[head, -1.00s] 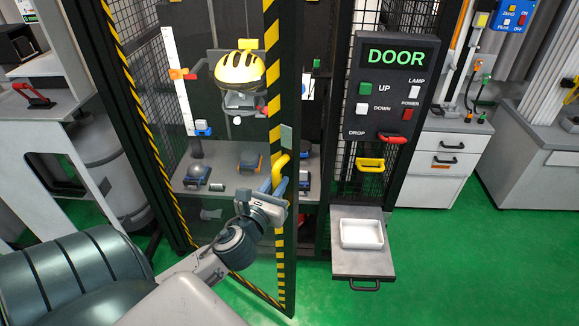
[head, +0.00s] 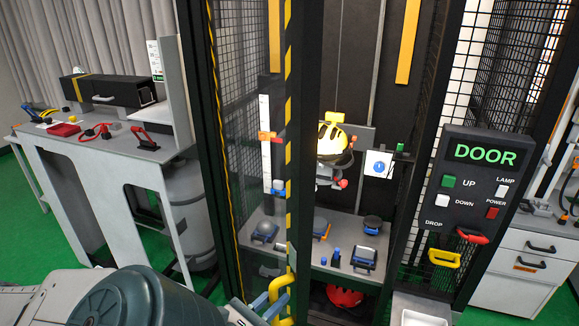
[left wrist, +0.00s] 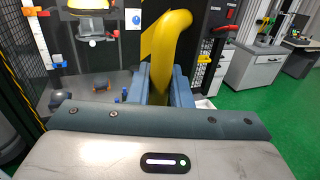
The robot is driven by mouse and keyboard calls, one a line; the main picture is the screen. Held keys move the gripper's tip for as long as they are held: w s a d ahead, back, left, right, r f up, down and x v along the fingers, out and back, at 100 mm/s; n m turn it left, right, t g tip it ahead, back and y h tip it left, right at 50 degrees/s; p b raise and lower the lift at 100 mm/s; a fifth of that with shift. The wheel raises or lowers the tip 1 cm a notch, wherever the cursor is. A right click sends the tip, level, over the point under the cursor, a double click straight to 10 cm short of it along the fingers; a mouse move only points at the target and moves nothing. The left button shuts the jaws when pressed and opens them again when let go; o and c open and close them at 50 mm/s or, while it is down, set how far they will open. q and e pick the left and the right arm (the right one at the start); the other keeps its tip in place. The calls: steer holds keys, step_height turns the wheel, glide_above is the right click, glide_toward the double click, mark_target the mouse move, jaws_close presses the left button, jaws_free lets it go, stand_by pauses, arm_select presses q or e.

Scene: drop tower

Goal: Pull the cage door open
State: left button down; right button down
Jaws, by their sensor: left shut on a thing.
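The cage door (head: 288,110) is a clear panel edged with yellow-black stripes. It stands open, swung out toward me on its left side, with a gap between its striped edge and the dark right post. My left gripper (head: 268,300) is shut on the yellow door handle (head: 282,287) at the bottom of the head view. In the left wrist view, the handle (left wrist: 172,48) rises between the blue fingers of my left gripper (left wrist: 162,85). My right gripper is not in view.
Inside the cage are a yellow helmet (head: 333,138) and a grey shelf (head: 345,263) with several small devices. A DOOR control panel (head: 475,195) is at right, with a white tray (head: 418,317) below. A grey workbench (head: 110,165) stands at left.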

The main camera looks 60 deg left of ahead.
arm_select(q)
steer(key=shift+s+a, duration=0.15)
steer(key=shift+s, duration=0.45)
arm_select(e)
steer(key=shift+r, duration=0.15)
arm_select(q)
steer(key=c, duration=1.4)
jaws_free()
